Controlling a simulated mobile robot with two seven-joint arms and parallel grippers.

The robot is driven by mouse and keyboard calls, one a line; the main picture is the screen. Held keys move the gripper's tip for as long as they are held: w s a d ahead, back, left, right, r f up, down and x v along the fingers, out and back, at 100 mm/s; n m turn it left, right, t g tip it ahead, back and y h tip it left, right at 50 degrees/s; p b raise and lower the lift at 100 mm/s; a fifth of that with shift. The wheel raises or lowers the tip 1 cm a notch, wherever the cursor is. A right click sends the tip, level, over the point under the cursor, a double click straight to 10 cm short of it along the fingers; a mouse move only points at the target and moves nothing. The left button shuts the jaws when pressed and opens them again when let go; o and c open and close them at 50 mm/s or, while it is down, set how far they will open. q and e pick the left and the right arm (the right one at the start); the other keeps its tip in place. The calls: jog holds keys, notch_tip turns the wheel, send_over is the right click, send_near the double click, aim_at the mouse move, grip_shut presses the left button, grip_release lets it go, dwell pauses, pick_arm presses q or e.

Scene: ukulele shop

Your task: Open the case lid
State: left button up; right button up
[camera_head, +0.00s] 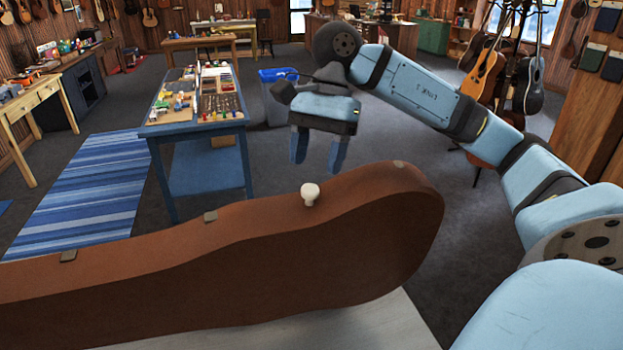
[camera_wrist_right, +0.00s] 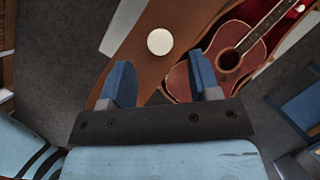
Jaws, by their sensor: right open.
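The brown case (camera_head: 230,265) lies across the front on a pale surface. Its lid (camera_wrist_right: 130,65) stands raised, and its dark side faces the head view and hides the inside there. A white knob (camera_head: 310,194) sticks up from the lid's rim; it also shows in the right wrist view (camera_wrist_right: 160,42). In that view a reddish ukulele (camera_wrist_right: 228,58) lies uncovered in the case, with red lining (camera_wrist_right: 298,12) beside it. My right gripper (camera_head: 317,155) is open and empty, above and beyond the knob, fingers pointing down. My left gripper is out of view.
Guitars hang on a stand (camera_head: 505,75) at the back right.

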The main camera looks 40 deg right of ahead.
aim_at(310, 188)
jog(key=shift+x, duration=2.3)
jog(key=shift+a, duration=0.1)
grip_shut()
jog(key=w+d+b, duration=0.1)
jog(key=w+d, duration=0.5)
jog(key=w, duration=0.5)
jog(key=shift+w+d+r+b, duration=0.25)
jog(key=shift+w+r+b, duration=0.05)
jog(key=shift+b, duration=0.1)
